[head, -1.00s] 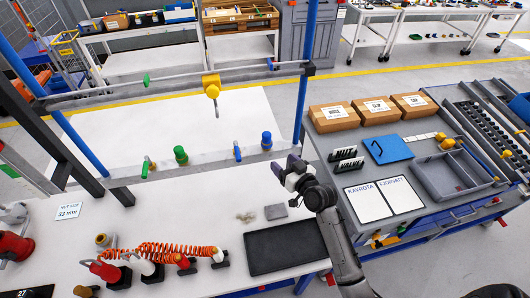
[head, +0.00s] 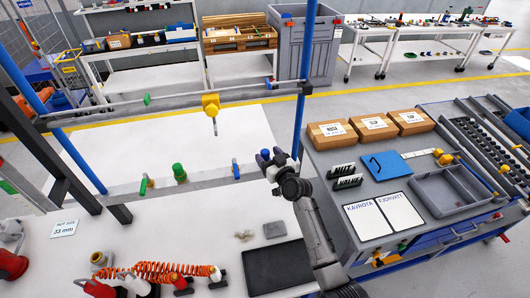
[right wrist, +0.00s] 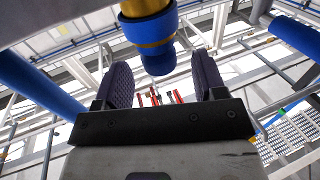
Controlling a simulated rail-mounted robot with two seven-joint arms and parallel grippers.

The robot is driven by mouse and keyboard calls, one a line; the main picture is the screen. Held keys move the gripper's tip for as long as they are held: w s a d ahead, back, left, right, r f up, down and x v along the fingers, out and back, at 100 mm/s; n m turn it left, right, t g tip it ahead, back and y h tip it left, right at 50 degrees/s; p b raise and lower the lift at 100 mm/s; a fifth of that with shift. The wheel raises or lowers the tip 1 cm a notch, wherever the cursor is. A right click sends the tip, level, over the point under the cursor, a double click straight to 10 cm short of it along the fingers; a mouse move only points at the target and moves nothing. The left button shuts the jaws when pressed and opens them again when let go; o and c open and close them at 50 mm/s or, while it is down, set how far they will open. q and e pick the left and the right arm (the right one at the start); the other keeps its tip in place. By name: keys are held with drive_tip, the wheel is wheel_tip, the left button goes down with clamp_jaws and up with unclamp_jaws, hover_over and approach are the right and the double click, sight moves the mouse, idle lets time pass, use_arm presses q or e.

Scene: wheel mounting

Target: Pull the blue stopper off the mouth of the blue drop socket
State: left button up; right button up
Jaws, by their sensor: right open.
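The blue drop socket with its blue stopper stands at the right end of the grey rail; in the head view only a bit of blue (head: 265,154) shows beside my right gripper (head: 272,164), which hides the rest. In the right wrist view the blue socket (right wrist: 146,7) has a brass band, and the blue stopper (right wrist: 158,60) shows as the rounded end past the band. My right gripper (right wrist: 162,68) is open, with one dark finger on each side of the stopper. Whether the fingers touch it I cannot tell. My left gripper is not in view.
A green socket (head: 179,172), a green-handled valve (head: 144,186) and a blue-handled valve (head: 236,169) sit along the same rail. A yellow fitting (head: 211,104) hangs above. A blue post (head: 304,85) rises just right of my right gripper. A black mat (head: 278,266) lies in front.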

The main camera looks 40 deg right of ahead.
drive_tip(key=shift+w+d, duration=0.15)
drive_tip(key=shift+w, duration=1.05)
drive_tip(key=c, duration=1.1)
